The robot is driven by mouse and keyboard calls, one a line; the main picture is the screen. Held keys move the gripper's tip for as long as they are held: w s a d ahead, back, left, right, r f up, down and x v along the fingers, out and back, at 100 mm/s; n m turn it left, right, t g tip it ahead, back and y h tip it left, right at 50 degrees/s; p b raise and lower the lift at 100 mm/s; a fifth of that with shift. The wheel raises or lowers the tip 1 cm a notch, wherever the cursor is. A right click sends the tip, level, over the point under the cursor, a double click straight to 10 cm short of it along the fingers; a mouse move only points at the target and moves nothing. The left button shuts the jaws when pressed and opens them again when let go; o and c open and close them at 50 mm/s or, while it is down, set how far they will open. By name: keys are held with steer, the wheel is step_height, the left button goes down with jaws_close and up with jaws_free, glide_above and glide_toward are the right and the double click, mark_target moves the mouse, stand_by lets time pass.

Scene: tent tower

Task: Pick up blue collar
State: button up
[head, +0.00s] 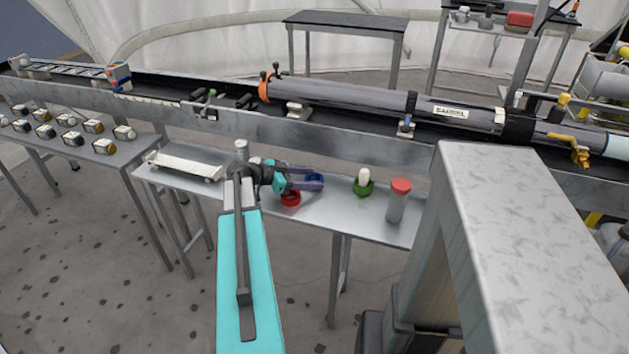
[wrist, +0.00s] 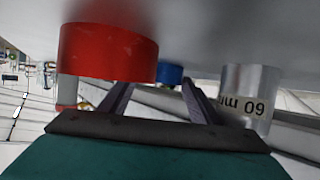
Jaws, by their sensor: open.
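The blue collar (head: 315,179) lies on the narrow metal table, at the tips of my gripper. My gripper (head: 313,181) reaches in from the left, low over the table, with its purple fingers apart. In the wrist view, whose picture looks upside down, the blue collar (wrist: 169,73) shows in the gap between the fingertips (wrist: 158,90). I cannot tell whether it is between the tips or just beyond them. The fingers partly hide it in the head view. Nothing is held.
A red collar (head: 290,198) sits beside my gripper and looms close in the wrist view (wrist: 108,52). A green collar (head: 364,188) with a white top and a red-capped cylinder (head: 397,203) stand farther right.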

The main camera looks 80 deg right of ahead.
stand_by(0.3)
steer(key=c, duration=0.9)
steer(key=shift+r, duration=0.7)
steer(key=shift+a+r+b, duration=0.15)
steer(key=shift+a+r, duration=0.05)
steer(key=shift+r, duration=0.35)
steer(key=shift+a+r+b, duration=0.15)
steer(key=shift+r, duration=0.4)
steer(key=a, duration=0.8)
steer(key=w+a+r+b, duration=0.1)
steer(key=a, duration=0.4)
steer(key=shift+r, duration=0.1)
steer(key=shift+r+p, duration=0.2)
steer(key=shift+p, duration=0.35)
steer(key=shift+a+p, duration=0.1)
steer(key=shift+p, duration=0.55)
steer(key=shift+a+p, duration=0.1)
steer(key=shift+p, duration=0.35)
